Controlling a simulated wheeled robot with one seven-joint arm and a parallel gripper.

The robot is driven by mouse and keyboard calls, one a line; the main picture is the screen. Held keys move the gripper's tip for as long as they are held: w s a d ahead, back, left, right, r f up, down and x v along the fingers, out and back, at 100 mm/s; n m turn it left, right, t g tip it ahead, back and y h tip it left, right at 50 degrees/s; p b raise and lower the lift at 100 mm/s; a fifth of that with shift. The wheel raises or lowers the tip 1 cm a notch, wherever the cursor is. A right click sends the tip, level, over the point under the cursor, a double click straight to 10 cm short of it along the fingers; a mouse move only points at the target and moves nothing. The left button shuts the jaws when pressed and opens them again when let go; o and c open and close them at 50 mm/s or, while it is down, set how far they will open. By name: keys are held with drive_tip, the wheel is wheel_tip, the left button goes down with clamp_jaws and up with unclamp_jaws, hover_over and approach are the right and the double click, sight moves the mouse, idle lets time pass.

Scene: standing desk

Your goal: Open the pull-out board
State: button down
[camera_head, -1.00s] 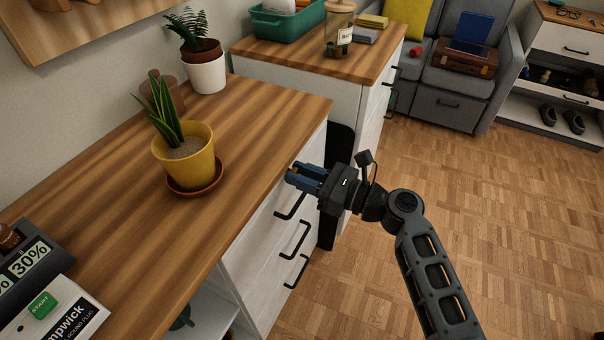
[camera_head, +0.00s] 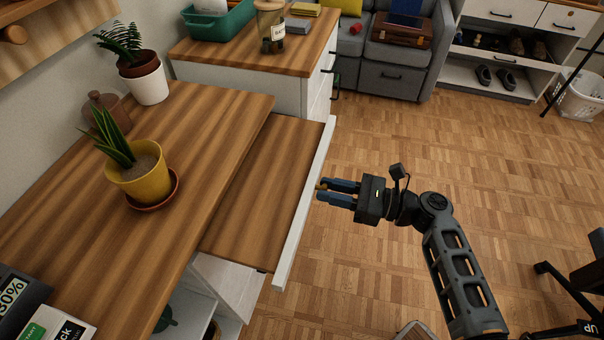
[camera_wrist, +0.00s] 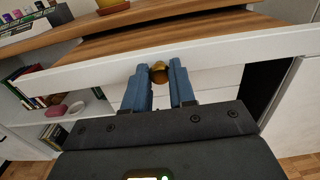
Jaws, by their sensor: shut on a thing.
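The pull-out board (camera_head: 258,190) sticks out from under the wooden desktop (camera_head: 190,175), showing a wide strip of brown wood. Its white front edge (camera_head: 306,200) faces my arm and crosses the wrist view (camera_wrist: 225,48). My gripper (camera_head: 321,191) is at the outer side of this front. In the wrist view its blue fingers are shut on a round brass-coloured knob (camera_wrist: 158,72) on the front. The inner end of the board is hidden under the desktop.
A yellow pot (camera_head: 143,180) with a plant stands on the desktop, with a white pot (camera_head: 150,86) behind it. A second cabinet (camera_head: 238,88) stands farther back. A dark chair base (camera_head: 560,285) is at lower right.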

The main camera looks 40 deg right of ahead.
drive_tip(key=shift+p+v, duration=0.35)
drive_tip(key=shift+v, duration=1.45)
drive_tip(key=c, duration=0.9)
unclamp_jaws()
drive_tip(key=shift+c, duration=0.2)
drive_tip(key=v, duration=0.7)
drive_tip(key=shift+s+d, duration=0.25)
drive_tip(key=shift+s, duration=0.05)
